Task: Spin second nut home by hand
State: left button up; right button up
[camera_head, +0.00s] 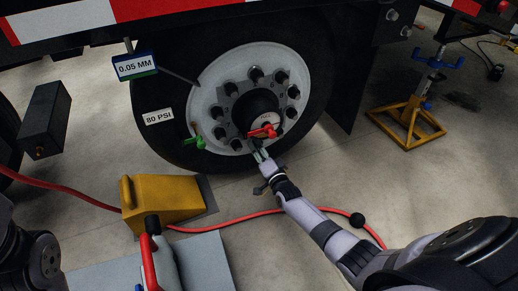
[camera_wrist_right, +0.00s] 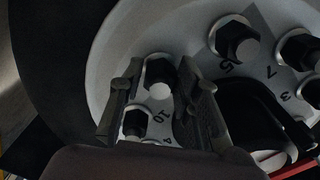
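The white wheel (camera_head: 210,100) carries a ring of dark nuts around a black hub (camera_head: 255,105). My right gripper (camera_head: 258,150) is at the wheel's lower edge, below the hub. In the right wrist view, its two fingers (camera_wrist_right: 160,100) are apart. One dark nut (camera_wrist_right: 160,72) shows between and just beyond the fingertips, by the marking 10 on the wheel; I cannot tell whether they touch it. Another nut (camera_wrist_right: 138,122) shows lower, between the fingers. Which nut counts as second is not clear. My left gripper is not in view; only part of that arm shows at lower left.
A red piece (camera_head: 264,131) sits on the hub, near my right gripper. A green piece (camera_head: 195,140) is at the rim's left. A yellow wheel chock (camera_head: 165,200), red hose (camera_head: 240,219) and red-handled tool (camera_head: 150,262) are at lower left. A yellow stand (camera_head: 408,120) is at right.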

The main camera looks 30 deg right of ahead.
jog(key=o, duration=0.4)
jog(key=shift+c, duration=0.2)
jog(key=shift+s, duration=0.1)
jog(key=s, duration=1.1)
jog(key=shift+s+a, duration=0.35)
jog(key=shift+s, duration=0.05)
